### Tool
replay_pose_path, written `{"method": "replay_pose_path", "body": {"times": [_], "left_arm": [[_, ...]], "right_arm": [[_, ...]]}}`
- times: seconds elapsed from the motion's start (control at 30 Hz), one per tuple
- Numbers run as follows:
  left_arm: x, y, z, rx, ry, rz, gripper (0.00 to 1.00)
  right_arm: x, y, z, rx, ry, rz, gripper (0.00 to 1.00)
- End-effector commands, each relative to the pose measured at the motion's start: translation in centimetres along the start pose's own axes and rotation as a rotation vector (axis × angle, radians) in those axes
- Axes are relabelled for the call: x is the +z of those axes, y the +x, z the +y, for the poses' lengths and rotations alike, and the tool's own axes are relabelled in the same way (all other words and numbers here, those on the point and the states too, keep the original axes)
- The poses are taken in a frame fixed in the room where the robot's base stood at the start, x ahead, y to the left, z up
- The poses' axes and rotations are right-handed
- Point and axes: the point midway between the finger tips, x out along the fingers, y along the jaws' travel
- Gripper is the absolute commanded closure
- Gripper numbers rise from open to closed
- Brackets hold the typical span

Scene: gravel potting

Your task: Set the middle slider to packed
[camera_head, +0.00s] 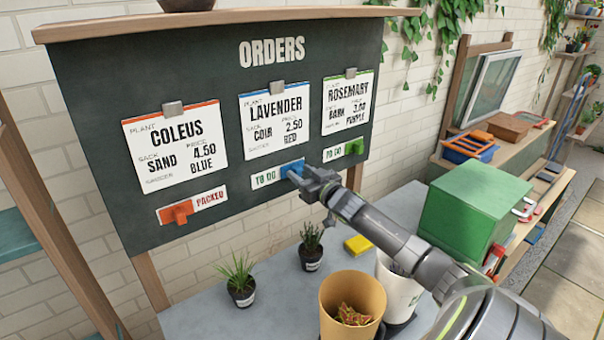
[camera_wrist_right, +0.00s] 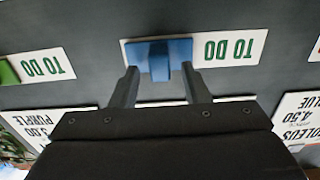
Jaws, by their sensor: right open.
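The dark ORDERS board (camera_head: 85,75) carries three sliders under three cards. The middle slider (camera_head: 290,168), under the LAVENDER card (camera_head: 275,113), is blue and stands at the right end of its strip, which shows TO DO. In the right wrist view, seen upside down, the blue slider (camera_wrist_right: 172,50) has its knob between the fingertips. My right gripper (camera_head: 304,178) is open at the knob, one finger on each side; its fingertips also show in the right wrist view (camera_wrist_right: 160,80). I cannot tell whether either finger touches it. My left gripper is out of view.
The orange slider (camera_head: 175,212) at left shows PACKED; the green slider (camera_head: 355,147) at right shows TO DO. Below stand two small potted plants (camera_head: 240,285) (camera_head: 311,250), a yellow block (camera_head: 358,245), a tan pot (camera_head: 350,290) and a green box (camera_head: 470,210).

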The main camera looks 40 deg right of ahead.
Motion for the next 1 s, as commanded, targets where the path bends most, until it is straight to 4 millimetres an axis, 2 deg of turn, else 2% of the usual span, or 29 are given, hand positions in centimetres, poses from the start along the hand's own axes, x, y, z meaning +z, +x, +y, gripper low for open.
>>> {"method": "replay_pose_path", "body": {"times": [0.4, 0.7, 1.0], "left_arm": [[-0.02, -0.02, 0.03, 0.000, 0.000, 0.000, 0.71], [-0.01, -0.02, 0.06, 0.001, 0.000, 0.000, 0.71], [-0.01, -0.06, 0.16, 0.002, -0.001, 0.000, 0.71]], "right_arm": [[-0.03, 0.27, -0.01, 0.000, 0.000, 0.001, 0.59], [-0.02, 0.25, -0.01, 0.000, 0.000, 0.000, 0.99], [-0.03, 0.25, -0.01, 0.000, 0.000, 0.000, 1.00]]}}
